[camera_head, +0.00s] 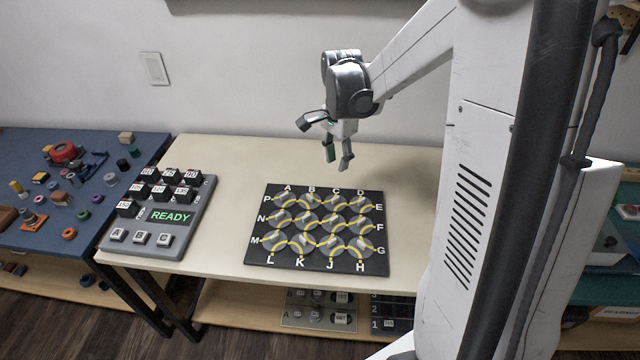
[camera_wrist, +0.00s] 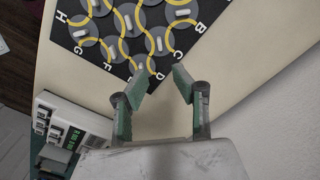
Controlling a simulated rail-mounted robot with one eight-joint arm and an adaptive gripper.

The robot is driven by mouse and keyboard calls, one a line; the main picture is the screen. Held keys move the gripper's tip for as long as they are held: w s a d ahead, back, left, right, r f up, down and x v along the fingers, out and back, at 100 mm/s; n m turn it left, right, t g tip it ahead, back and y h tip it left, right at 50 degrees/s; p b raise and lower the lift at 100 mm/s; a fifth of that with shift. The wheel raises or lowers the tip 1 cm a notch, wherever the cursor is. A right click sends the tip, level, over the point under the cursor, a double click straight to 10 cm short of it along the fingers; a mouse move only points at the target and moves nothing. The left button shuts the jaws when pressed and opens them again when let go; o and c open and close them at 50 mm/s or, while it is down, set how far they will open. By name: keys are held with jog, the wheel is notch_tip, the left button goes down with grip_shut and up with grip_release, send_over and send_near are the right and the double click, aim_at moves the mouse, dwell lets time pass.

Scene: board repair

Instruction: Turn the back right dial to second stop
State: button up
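The black board (camera_head: 256,252) lies on the cream table, with rows of round grey dials carrying yellow curved tracks and white letters around its edge. The back right dial (camera_head: 361,204) sits in the corner between letters D and E; its exact setting is too small to read. It also shows in the wrist view (camera_wrist: 138,63), near the left fingertip. My gripper (camera_head: 338,160) hangs above the table behind the board, apart from the dials. In the wrist view my gripper (camera_wrist: 164,72) has its two green-padded fingers spread, with nothing between them.
A grey keypad box (camera_head: 145,247) with black-and-white blocks and a green READY display stands left of the board. A blue table (camera_head: 95,140) with many small parts is farther left. A wall (camera_head: 230,70) rises behind. The cream table (camera_head: 235,160) is clear behind the board.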

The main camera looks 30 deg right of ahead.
aim_at(336, 197)
notch_tip(336, 197, down, 14)
jog(key=shift+r+b, duration=0.1)
jog(key=shift+b, duration=0.7)
grip_shut()
